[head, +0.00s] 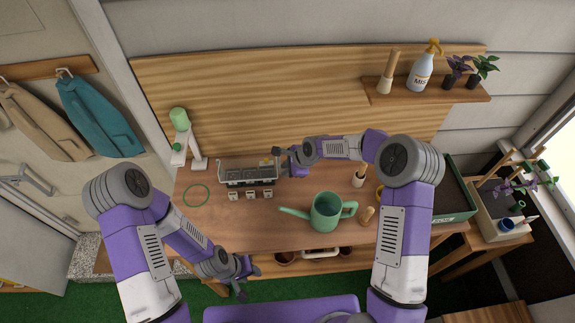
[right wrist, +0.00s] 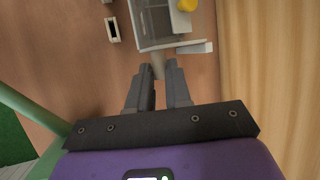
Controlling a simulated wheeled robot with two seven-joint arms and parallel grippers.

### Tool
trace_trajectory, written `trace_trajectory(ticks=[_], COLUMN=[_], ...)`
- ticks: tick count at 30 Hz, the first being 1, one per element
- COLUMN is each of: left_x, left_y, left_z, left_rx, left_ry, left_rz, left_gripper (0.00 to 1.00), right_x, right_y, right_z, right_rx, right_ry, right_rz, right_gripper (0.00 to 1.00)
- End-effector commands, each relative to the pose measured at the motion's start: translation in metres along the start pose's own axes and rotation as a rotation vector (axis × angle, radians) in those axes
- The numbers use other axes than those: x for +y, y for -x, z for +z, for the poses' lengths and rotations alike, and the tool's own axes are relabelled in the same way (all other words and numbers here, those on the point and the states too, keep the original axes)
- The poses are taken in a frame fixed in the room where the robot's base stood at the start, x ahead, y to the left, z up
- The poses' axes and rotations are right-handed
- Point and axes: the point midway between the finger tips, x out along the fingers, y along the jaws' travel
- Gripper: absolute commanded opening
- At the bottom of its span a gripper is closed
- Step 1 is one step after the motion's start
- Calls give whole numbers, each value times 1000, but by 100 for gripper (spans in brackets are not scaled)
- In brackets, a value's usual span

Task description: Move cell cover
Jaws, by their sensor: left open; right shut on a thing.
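A grey cell tray (head: 236,182) with a clear-looking cover or walls stands on the wooden table at the back left. In the right wrist view its framed end (right wrist: 175,43) is just beyond my fingertips. My right gripper (head: 282,153) is at the tray's right end. In the right wrist view my right gripper (right wrist: 158,78) is shut on a small tan-grey tab, which appears to belong to the cell cover; the fingers hide most of it. I cannot tell whether the cover is raised. My left gripper (head: 241,287) is open and empty, in front of the table's front edge.
Three small white blocks (head: 251,195) lie in front of the tray, and a green ring (head: 196,195) lies to the left. A green watering can (head: 326,212) stands at the middle right. A white-and-green lamp-like stand (head: 184,135) is behind left.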

Motion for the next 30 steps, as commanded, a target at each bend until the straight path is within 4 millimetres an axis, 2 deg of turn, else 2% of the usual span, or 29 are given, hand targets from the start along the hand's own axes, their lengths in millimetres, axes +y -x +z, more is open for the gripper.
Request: trace_trajectory(ticks=[1, 3, 12, 30], left_x=[3, 5, 9, 11], left_y=[8, 13, 25, 30], left_z=[0, 1, 1, 2], left_rx=[0, 0, 0, 0], left_ry=[0, 0, 0, 0], left_rz=[0, 0, 0, 0], left_gripper=[43, 43, 43, 43], right_x=[-5, -7, -15, -20], right_y=[5, 8, 14, 17], right_z=[3, 4, 7, 6], right_rx=[-1, -1, 0, 3], right_ry=[-13, -31, -96, -136], right_rz=[28, 75, 238, 330], right_gripper=[0, 0, 0, 0])
